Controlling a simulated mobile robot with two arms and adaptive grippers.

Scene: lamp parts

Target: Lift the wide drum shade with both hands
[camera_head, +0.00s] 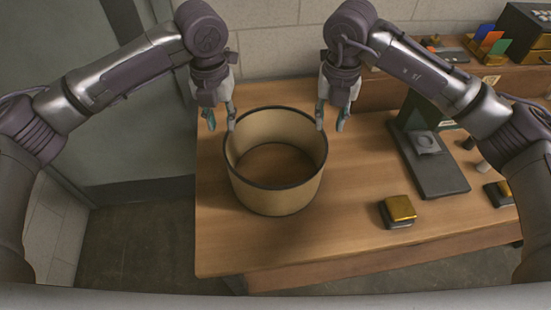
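The wide drum shade (276,197) is a tan open cylinder with a dark rim, upright on the wooden table, its open top facing up. Table wood shows through it. My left gripper (221,119) points down at the shade's back left rim, fingers apart. Its inner finger overlaps the rim in the picture, and its outer finger is left of it. My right gripper (330,122) mirrors this at the back right rim, fingers apart. Its inner finger overlaps the rim and its outer finger is to the right. I cannot tell whether either touches the shade.
The wooden table (345,228) is bare in front of the shade. A gold-topped dark block (401,208) sits right of it. A dark stand with a flat base (437,177) and small parts are further right. A raised wooden shelf (393,92) runs along the back.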

